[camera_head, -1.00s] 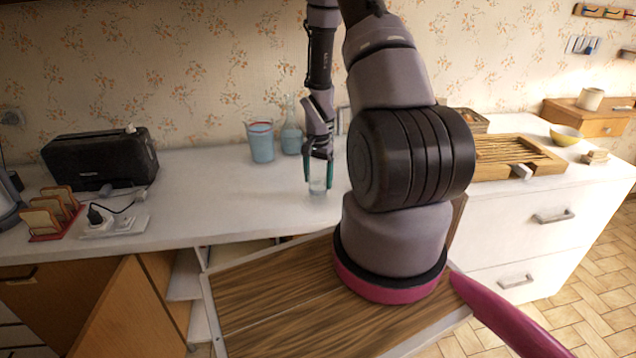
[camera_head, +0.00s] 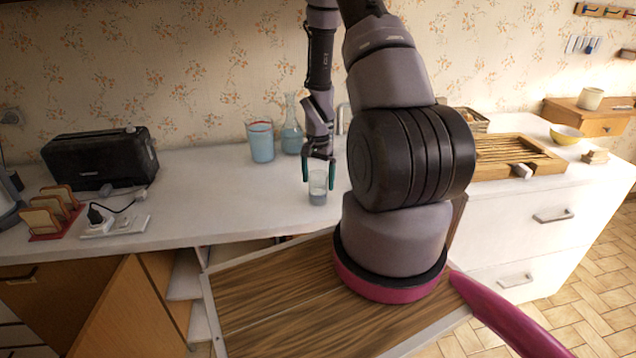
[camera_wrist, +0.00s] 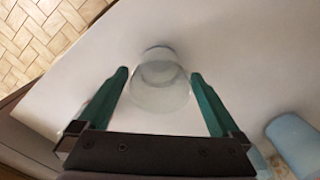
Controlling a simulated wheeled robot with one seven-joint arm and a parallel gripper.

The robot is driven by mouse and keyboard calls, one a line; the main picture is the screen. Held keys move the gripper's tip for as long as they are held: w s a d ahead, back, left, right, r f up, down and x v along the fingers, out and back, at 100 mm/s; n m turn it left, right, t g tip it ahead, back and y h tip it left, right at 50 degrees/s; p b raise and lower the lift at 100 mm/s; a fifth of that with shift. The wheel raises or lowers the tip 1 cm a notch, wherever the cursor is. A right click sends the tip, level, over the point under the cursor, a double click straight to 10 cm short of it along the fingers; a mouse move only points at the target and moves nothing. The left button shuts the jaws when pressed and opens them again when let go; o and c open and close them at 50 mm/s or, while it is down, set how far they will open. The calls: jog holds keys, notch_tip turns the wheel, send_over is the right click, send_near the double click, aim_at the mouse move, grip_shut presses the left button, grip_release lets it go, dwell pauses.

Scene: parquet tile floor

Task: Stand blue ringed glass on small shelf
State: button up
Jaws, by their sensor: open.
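A small clear glass (camera_head: 318,188) with a bluish-grey lower part stands upright on the white counter (camera_head: 225,195). My gripper (camera_head: 318,172) is open above and around it, one green fingertip on each side. In the wrist view the glass (camera_wrist: 160,85) lies between the open fingers (camera_wrist: 160,80), with gaps on both sides. A larger blue glass (camera_head: 261,142) with a coloured ring at its rim stands further back left, beside a bluish carafe (camera_head: 291,128). I cannot tell for sure which thing is the small shelf; a low wooden unit (camera_head: 590,118) stands at the far right.
A black toaster (camera_head: 100,158), a toast rack (camera_head: 52,212) and a power strip (camera_head: 115,222) are at the left. A wooden slatted board (camera_head: 515,158) and a yellow bowl (camera_head: 566,135) are at the right.

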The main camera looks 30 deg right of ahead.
notch_tip(320, 180, up, 9)
jog(key=shift+s+d+f, duration=0.1)
jog(key=shift+s, duration=0.05)
jog(key=shift+r, duration=0.7)
jog(key=s+a+r+n+t, duration=0.1)
jog(key=s+a+r+t, duration=0.15)
jog(key=r, duration=0.85)
jog(key=s+a+r+n+t, duration=0.15)
jog(key=a+r, duration=0.25)
jog(key=r, duration=0.7)
jog(key=s+a+r+n+t+y, duration=0.1)
jog(key=s+a+r+n, duration=0.1)
jog(key=s+r, duration=0.4)
jog(key=s+a+r+n+t+y, duration=0.1)
jog(key=s+a+r+n+t, duration=0.1)
jog(key=s+a+r, duration=0.3)
jog(key=s+r, duration=0.2)
jog(key=s, duration=0.2)
jog(key=shift+r, duration=0.3)
